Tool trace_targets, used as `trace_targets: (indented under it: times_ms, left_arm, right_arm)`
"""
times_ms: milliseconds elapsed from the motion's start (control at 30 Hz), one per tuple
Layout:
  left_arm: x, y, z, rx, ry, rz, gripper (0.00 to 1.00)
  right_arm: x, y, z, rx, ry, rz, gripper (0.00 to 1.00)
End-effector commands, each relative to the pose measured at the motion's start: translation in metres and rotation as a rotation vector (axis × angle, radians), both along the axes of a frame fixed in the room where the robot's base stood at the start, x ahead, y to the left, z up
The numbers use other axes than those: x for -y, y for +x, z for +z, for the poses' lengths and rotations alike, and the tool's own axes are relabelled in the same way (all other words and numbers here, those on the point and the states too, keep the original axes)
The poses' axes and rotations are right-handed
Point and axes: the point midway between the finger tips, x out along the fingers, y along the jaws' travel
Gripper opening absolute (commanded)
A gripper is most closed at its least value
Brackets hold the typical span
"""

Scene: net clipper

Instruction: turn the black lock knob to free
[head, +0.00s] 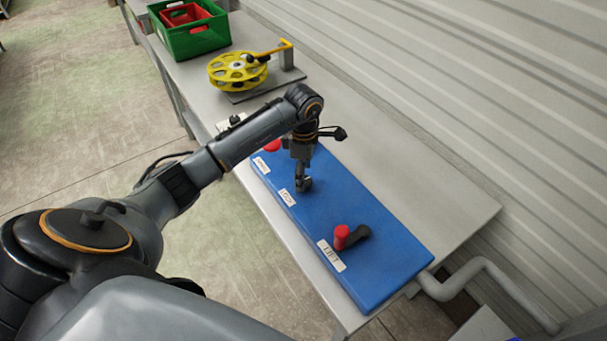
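A long blue panel (345,207) lies on the grey table. My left gripper (303,184) points down onto its middle part, beside a white label (287,197) that seems to read LOCK. A small dark shape at the fingertips may be the black lock knob, but the fingers and the knob blend together. I cannot tell whether the fingers are shut on it or which way the knob is turned. My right gripper is not in view.
A red-handled black lever (341,237) stands near the panel's front end by a LIFT label (331,255). A yellow reel (238,71) and green crate (190,35) stand farther back. The table right of the panel is clear.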

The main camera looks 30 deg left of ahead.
Motion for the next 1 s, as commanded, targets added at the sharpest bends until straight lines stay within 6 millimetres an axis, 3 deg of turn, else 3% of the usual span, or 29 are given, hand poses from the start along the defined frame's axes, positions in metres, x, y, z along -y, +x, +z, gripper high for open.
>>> trace_targets:
  times_ms: [200, 533, 800, 1000]
  left_arm:
    - [0.001, 0.000, -0.021, 0.000, -0.002, -0.001, 0.67]
    - [0.001, 0.000, -0.025, 0.002, -0.001, -0.001, 0.67]
    - [0.000, 0.000, -0.024, 0.001, -0.001, -0.001, 0.13]
    - [0.000, 0.000, -0.025, 0.001, -0.001, 0.008, 0.13]
  right_arm:
    - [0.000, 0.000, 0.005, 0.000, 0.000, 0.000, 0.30]
    - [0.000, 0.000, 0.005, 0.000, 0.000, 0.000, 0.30]
    - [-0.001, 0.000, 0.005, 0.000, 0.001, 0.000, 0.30]
    - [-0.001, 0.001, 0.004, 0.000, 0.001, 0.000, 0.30]
